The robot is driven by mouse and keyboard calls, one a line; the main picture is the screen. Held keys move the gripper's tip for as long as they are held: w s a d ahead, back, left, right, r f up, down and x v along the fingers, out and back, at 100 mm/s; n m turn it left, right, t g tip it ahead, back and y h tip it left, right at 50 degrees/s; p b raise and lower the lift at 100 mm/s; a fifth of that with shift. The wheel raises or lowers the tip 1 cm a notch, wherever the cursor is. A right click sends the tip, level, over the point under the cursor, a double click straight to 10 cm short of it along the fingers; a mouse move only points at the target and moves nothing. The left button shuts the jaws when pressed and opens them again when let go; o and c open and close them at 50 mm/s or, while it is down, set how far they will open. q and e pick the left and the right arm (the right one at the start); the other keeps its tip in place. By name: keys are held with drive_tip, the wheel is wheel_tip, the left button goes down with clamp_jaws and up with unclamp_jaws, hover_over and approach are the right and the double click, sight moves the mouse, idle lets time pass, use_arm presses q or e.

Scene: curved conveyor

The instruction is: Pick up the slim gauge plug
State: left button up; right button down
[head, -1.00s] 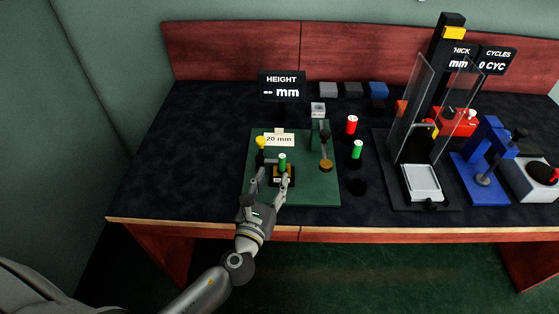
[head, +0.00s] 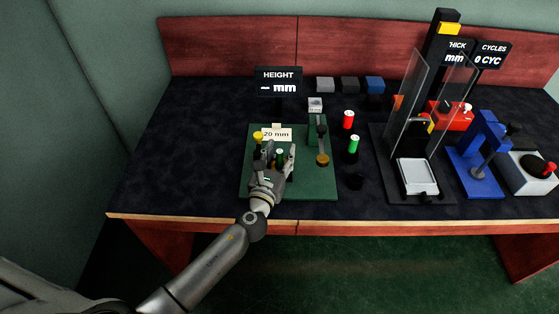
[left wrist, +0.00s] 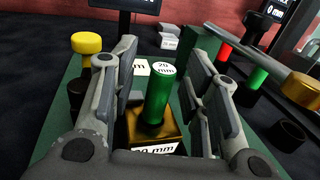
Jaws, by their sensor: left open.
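A slim green plug (head: 280,153) with a "20 mm" label on its white top stands upright in a brass-coloured block on the green baseplate (head: 325,187). In the left wrist view the plug (left wrist: 158,98) stands between the open fingers of my left gripper (left wrist: 165,85), with a gap on each side. In the head view my left gripper (head: 277,154) surrounds the plug and hides the block. A second green plug (head: 354,144) and a red plug (head: 348,119) stand to the right of the baseplate. My right gripper is not in view.
A yellow knob (head: 258,136) stands close to the left of my gripper. A "20 mm" card (head: 277,134) is behind it. The table's left side is clear.

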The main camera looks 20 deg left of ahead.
use_arm(q)
clamp_jaws()
